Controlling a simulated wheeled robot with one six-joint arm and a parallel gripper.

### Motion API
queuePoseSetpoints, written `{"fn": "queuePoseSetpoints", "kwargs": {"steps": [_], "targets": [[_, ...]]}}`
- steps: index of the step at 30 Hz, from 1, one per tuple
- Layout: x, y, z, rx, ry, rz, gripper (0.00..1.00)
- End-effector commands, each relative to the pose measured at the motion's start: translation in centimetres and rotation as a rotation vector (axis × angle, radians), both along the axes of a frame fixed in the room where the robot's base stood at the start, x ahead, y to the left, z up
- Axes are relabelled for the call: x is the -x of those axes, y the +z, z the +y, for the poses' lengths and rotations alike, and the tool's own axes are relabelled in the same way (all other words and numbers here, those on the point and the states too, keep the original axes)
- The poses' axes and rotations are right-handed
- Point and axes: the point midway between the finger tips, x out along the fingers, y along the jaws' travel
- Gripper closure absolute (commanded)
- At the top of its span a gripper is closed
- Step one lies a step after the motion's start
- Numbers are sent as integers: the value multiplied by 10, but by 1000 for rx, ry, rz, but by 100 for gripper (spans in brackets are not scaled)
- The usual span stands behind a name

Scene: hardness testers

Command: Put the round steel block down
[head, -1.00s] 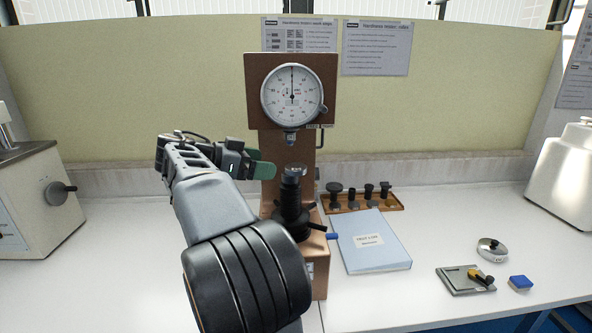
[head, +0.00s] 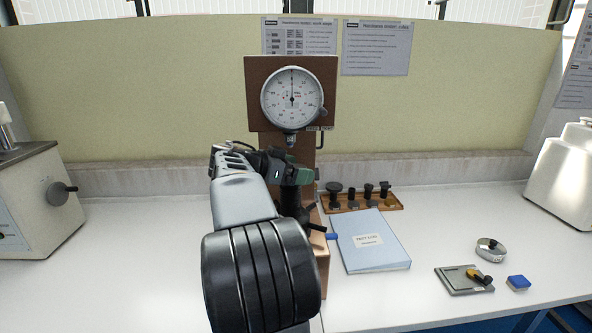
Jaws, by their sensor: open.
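My gripper (head: 296,170) is open, with green finger pads, at the top of the black anvil post of the copper-brown hardness tester (head: 327,65), below its dial. A small shiny round piece that sat on that post is now hidden behind or between my fingers, and I cannot tell whether they touch it. My own arm hides much of the tester's lower part.
A blue test log (head: 372,250) lies right of the tester. Behind it is a wooden tray (head: 398,206) with several black fittings. Machines stand at both sides. The front left bench is clear.

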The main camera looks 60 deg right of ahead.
Motion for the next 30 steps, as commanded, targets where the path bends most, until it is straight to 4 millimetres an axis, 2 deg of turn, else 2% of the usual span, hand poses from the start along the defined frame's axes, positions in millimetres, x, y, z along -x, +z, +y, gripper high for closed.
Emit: {"fn": "queuePoseSetpoints", "kwargs": {"steps": [6,27,30], "targets": [[0,0,0,0,0,0,12],[0,1,0,1,0,0,79],[0,0,0,1,0,0,79]]}}
